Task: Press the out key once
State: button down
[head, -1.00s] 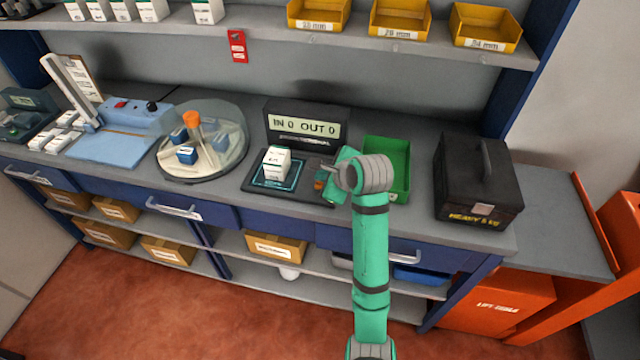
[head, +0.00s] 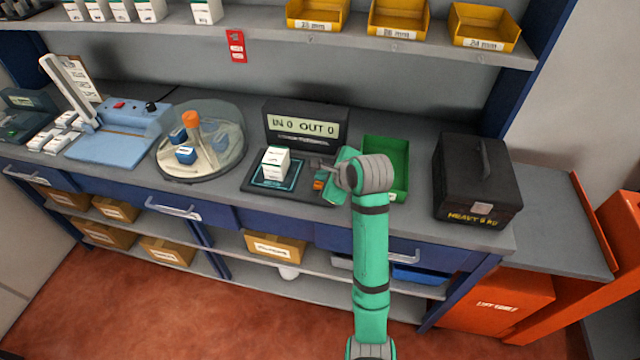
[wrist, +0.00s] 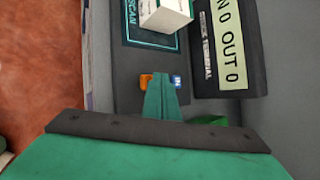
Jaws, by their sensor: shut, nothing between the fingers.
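The scan terminal has a dark base pad (head: 248,185) and an upright display (head: 303,128) reading IN 0 OUT 0. The orange key also shows in the head view (head: 319,184). My gripper (wrist: 162,82) is shut and empty, its tips appearing between the two keys in the wrist view. In the head view my gripper (head: 318,165) is over the pad's right end. I cannot tell whether it touches a key.
A white box (head: 276,163) stands on the pad's scan area, left of my gripper. A green bin (head: 398,155) is just right of it, and a black case (head: 478,180) stands further right. A round clear-covered carousel (head: 225,150) is to the left.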

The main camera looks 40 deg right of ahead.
jog(key=shift+w+a+f, duration=0.1)
jog(key=shift+f, duration=0.05)
jog(key=shift+w+a+f, duration=0.15)
jog(key=shift+a+f, duration=0.05)
jog(key=shift+f, duration=0.1)
jog(key=shift+d, duration=0.15)
jog(key=shift+f, duration=0.5)
dwell(0.6)
jog(key=shift+r, duration=0.15)
dwell(0.3)
jog(key=shift+r, duration=0.8)
jog(key=shift+r, duration=2.5)
